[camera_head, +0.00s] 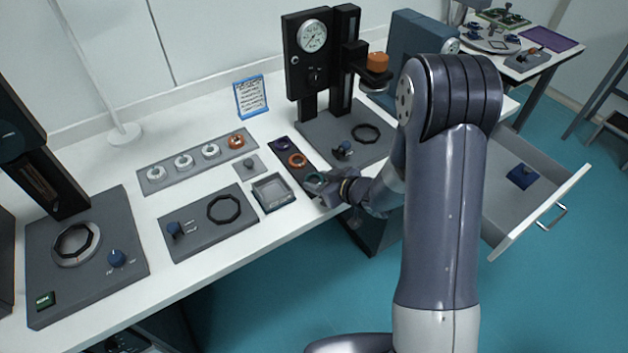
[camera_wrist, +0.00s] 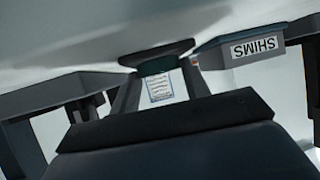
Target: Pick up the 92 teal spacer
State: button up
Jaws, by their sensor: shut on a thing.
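The teal spacer (camera_head: 316,177) is a small teal ring at the near end of a dark strip tray (camera_head: 281,155), at the table's front edge. My gripper (camera_head: 325,187) is at that end and shut on it. In the wrist view the spacer (camera_wrist: 158,65) shows as a dark teal piece between my two fingers (camera_wrist: 160,85). Its top looks like a wide dark disc. I cannot tell whether it touches the tray or is just above it. The gripper partly hides the tray's near end.
An orange ring (camera_head: 297,160) and a purple ring (camera_head: 283,143) sit farther along the tray. A square grey dish (camera_head: 273,207) stands left of it. A gauge stand (camera_head: 307,60) rises behind. An open drawer (camera_head: 535,205) lies right of my arm. A SHIMS label (camera_wrist: 254,48) shows in the wrist view.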

jog(key=shift+c, duration=0.9)
